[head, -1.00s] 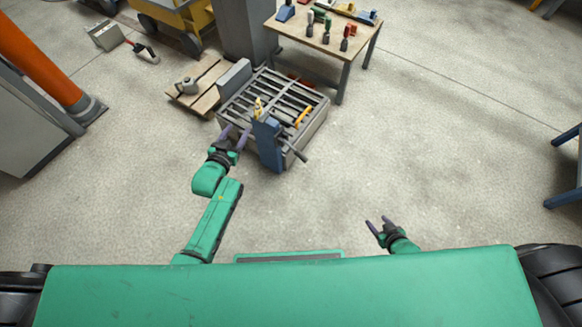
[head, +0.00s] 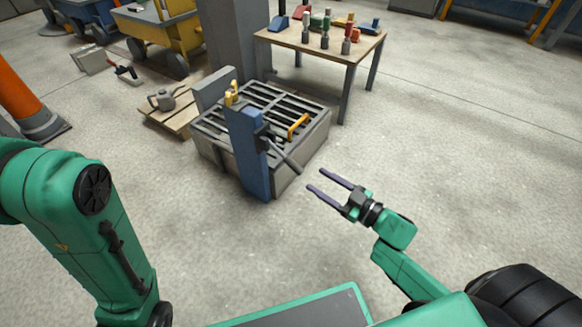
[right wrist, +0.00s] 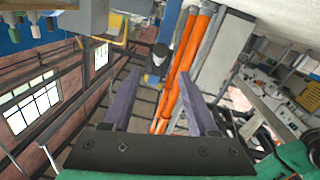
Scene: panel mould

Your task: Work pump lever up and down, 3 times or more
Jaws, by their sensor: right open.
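The pump is a blue upright post (head: 248,150) at the near side of a grey slatted grate box (head: 223,148). Its lever (head: 287,158), a grey bar from a dark pivot on the post, slants down to the right. My right gripper (head: 315,180) is open and empty, just right of the lever's free end and apart from it. In the right wrist view, its two fingers (right wrist: 158,100) are spread wide, and a dark rod end, apparently the lever's (right wrist: 156,62), shows beyond them. My left arm shows at the left of the head view, but its gripper is out of view.
A wooden table (head: 318,58) with coloured items stands behind. A pallet (head: 178,117) with a grey can (head: 165,98) is to the left.

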